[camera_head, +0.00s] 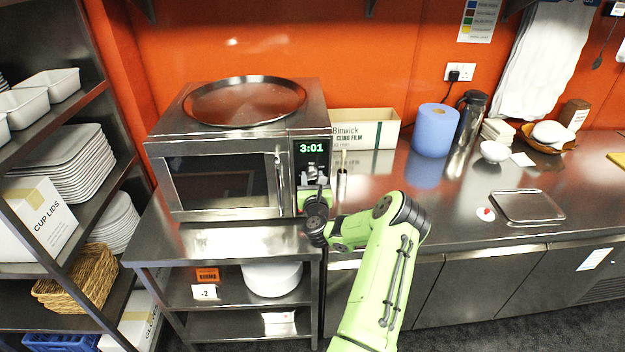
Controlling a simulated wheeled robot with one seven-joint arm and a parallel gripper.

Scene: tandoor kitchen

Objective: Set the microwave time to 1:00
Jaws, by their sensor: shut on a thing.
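The microwave (222,150) is a steel box with a dark glass door, standing on a steel table at the left. Its display (311,148) glows green and reads 3:01. My gripper (314,176) is at the control panel, below the display, and covers the middle of the panel. It is shut on a small part at the panel, apparently the control knob, which is mostly hidden by the fingers. The microwave door is closed, with its handle (280,180) just left of the gripper.
A round steel tray (245,101) lies on top of the microwave. A cling film box (365,128), a blue roll (435,130) and a steel flask (466,132) stand to the right. Shelving (73,225) with trays and a basket is at the left.

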